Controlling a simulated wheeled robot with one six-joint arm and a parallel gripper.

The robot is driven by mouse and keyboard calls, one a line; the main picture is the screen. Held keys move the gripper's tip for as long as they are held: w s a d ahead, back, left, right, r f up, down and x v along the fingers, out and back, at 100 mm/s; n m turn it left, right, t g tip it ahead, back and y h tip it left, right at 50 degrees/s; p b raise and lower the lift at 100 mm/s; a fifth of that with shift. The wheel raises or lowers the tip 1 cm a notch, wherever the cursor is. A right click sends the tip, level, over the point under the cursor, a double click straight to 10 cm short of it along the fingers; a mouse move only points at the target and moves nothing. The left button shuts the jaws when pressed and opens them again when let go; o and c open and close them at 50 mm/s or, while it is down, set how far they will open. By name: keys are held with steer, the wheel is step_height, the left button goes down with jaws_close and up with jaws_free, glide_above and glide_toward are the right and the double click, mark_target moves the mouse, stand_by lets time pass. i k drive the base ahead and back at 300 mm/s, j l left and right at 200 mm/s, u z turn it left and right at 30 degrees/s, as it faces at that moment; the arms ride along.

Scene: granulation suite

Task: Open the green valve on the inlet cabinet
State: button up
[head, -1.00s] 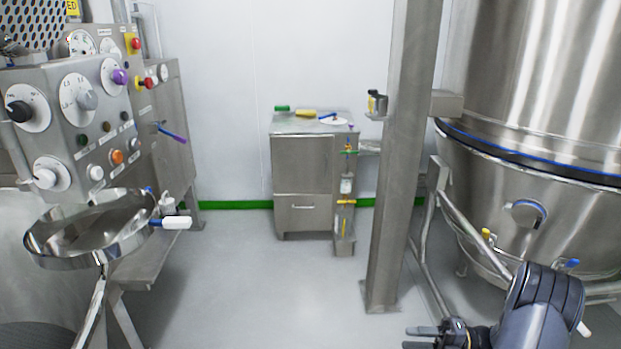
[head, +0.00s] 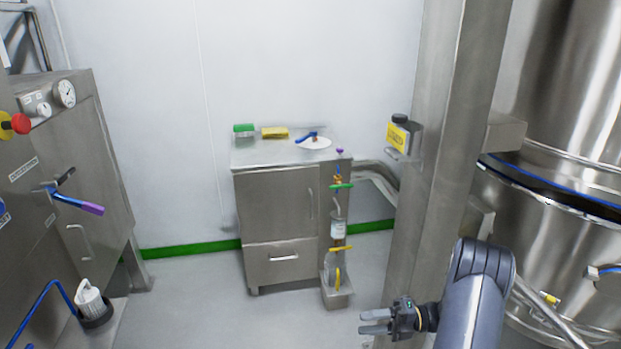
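The inlet cabinet (head: 275,205) is a steel box against the back wall, with a door above and a drawer below. On a narrow panel at its right side, a green valve handle (head: 341,186) lies roughly horizontal near the top, below orange fittings. A yellow handle (head: 340,249) and a clear bottle-like part (head: 338,226) are lower on the same panel. My gripper (head: 375,322) is at the bottom right, nearer to me than the cabinet and apart from the valve. Its fingers point left, are spread, and hold nothing.
A steel column (head: 437,150) with a bracket holding a yellow-labelled bottle (head: 399,135) stands right of the cabinet. A large steel vessel (head: 560,200) is at the right. A control cabinet (head: 75,170) stands at the left. The grey floor (head: 215,305) before the inlet cabinet is clear.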

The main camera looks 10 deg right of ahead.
mark_target(340, 185)
steer(key=i+j, duration=0.1)
steer(key=i, duration=0.4)
steer(key=i+j+z, duration=0.1)
steer(key=i, duration=0.4)
steer(key=i+j, duration=0.2)
steer(key=i, duration=0.3)
steer(key=i+z, duration=0.4)
steer(key=i+j+z, duration=0.1)
steer(key=z, duration=0.25)
steer(key=i+j+z, duration=0.25)
steer(key=i+z, duration=0.15)
